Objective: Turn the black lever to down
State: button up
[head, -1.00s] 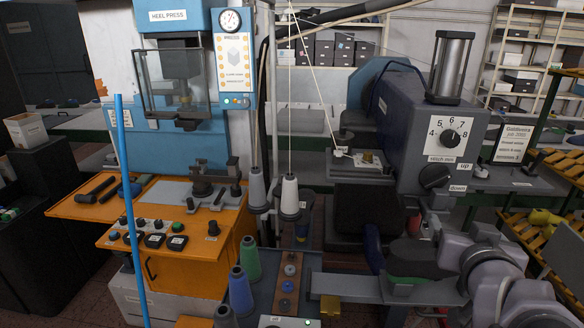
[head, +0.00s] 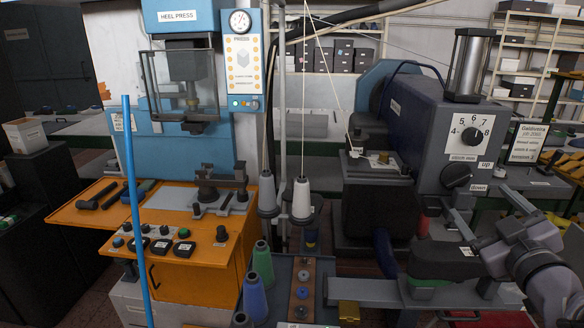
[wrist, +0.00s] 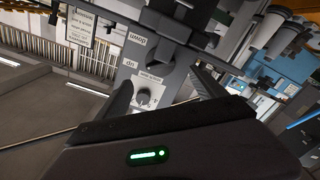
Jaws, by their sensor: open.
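The black lever (head: 456,174) is a round black piece on the front of the grey machine head, below the numbered dial (head: 470,136). The "up" label (head: 488,166) and the "down" label (head: 478,188) are to its right, one above the other. Which label the lever points to is too small to tell. My gripper (head: 452,207) is open and empty just below the lever, apart from it as far as I can see. In the wrist view my open gripper (wrist: 165,88) faces the machine front, with the tilted "down" label (wrist: 141,38) and "up" label (wrist: 130,63) beyond it.
A clear cylinder (head: 468,62) stands on top of the machine head. A sign (head: 526,143) stands to its right. The orange-topped heel press (head: 170,215) is at left. Thread cones (head: 302,200) and a grey tray (head: 283,270) stand in the middle.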

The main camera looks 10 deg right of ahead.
aim_at(461, 182)
jog(key=b+x, duration=0.1)
jog(key=x, duration=0.8)
jog(key=shift+w, duration=0.1)
jog(key=c, duration=1.4)
jog(key=shift+o, duration=0.2)
